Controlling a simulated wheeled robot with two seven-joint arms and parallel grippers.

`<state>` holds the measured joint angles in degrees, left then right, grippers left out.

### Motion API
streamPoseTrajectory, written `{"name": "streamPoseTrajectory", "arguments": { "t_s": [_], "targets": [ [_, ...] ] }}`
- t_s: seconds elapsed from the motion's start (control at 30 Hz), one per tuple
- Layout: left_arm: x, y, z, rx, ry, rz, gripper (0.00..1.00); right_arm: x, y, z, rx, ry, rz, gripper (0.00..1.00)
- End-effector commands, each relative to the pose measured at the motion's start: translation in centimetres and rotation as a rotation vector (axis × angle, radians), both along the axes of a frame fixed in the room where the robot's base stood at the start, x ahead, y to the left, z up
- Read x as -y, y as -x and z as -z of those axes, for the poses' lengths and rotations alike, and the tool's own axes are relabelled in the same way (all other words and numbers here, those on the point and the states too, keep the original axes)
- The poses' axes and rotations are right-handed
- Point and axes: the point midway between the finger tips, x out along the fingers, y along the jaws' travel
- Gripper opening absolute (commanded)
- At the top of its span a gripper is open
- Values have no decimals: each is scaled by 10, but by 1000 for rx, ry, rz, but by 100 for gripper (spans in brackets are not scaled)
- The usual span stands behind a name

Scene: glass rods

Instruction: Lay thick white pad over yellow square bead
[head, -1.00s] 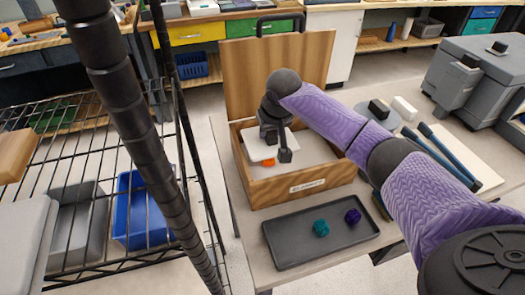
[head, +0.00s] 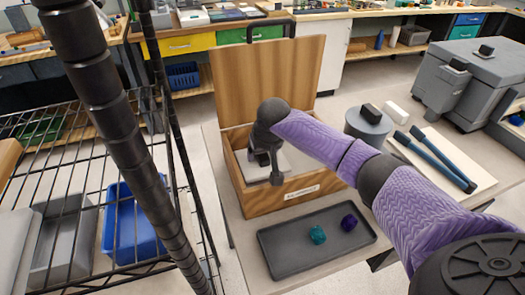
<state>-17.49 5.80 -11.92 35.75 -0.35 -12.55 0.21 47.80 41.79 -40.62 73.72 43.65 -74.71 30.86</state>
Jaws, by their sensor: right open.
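The white pad (head: 256,173) shows as a pale patch low inside the open wooden box (head: 250,205). My arm partly covers it, and its edges are hard to tell from the pale inside of the box. My right gripper (head: 272,180) is open, pointing down into the box at the pad, close above or touching it; I cannot tell which. No yellow square bead is visible; whatever lies under the pad is hidden. My left gripper is not in view.
The box lid (head: 255,80) stands open behind. A dark tray (head: 275,260) in front holds a teal bead (head: 317,235) and a purple bead (head: 349,222). A wire rack (head: 90,205) stands left.

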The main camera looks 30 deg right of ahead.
Motion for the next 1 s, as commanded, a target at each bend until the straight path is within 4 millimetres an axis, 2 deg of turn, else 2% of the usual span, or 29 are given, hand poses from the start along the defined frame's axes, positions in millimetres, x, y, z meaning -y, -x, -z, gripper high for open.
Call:
{"name": "streamPoseTrajectory", "arguments": {
  "t_s": [0.07,0.17,0.4,0.53,0.7,1.0],
  "targets": [
    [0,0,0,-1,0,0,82,0,0,-3,1,0,0,73],
    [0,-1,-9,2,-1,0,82,-1,5,-19,2,0,-1,73],
    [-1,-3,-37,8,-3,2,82,-7,28,-80,5,0,-2,73],
    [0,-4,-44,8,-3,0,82,-9,38,-104,3,0,0,73],
    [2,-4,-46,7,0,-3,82,-11,44,-114,-1,0,0,73],
    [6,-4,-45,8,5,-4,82,-11,44,-114,-1,-2,1,73]
  ]
}}
